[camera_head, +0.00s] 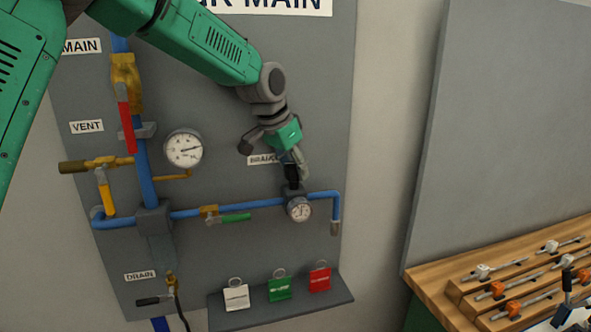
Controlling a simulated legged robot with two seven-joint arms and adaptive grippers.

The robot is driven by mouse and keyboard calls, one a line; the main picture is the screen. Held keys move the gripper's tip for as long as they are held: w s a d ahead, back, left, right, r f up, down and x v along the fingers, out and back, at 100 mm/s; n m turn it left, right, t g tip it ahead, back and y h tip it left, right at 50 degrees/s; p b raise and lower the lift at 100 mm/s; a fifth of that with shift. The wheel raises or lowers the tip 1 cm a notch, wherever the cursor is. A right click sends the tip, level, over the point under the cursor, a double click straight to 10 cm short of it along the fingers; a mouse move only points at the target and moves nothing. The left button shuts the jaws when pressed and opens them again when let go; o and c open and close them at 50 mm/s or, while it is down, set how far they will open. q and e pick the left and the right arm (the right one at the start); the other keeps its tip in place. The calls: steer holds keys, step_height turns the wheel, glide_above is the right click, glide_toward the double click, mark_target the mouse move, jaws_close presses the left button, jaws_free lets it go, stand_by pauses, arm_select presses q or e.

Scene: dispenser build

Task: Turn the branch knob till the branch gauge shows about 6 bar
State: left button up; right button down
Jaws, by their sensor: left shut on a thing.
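The branch knob (292,176) is a dark piece on top of the regulator on the blue branch pipe (265,203). My left gripper (293,168) reaches down from above and is shut on the knob, whose upper part its fingers hide. The branch gauge (299,209) is a small white dial just below the knob; its needle is too small to read surely. The "BRANCH" label (262,160) is partly hidden behind the gripper.
A larger gauge (184,149) sits on the main side. Nearby are a red lever (126,127), a yellow lever (106,199) and a green lever (236,218). White, green and red tags (279,288) stand on a shelf below. A wooden bench (500,265) with clamps stands at right.

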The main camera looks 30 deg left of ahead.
arm_select(q)
steer(key=o, duration=1.1)
steer(key=shift+w+r, duration=0.15)
steer(key=shift+r, duration=0.15)
steer(key=shift+o, duration=0.2)
steer(key=shift+f, duration=0.1)
steer(key=shift+s+a+r, duration=0.1)
steer(key=shift+s+r, duration=0.1)
steer(key=shift+r, duration=0.05)
steer(key=v, duration=1.1)
steer(key=shift+s+a, duration=0.1)
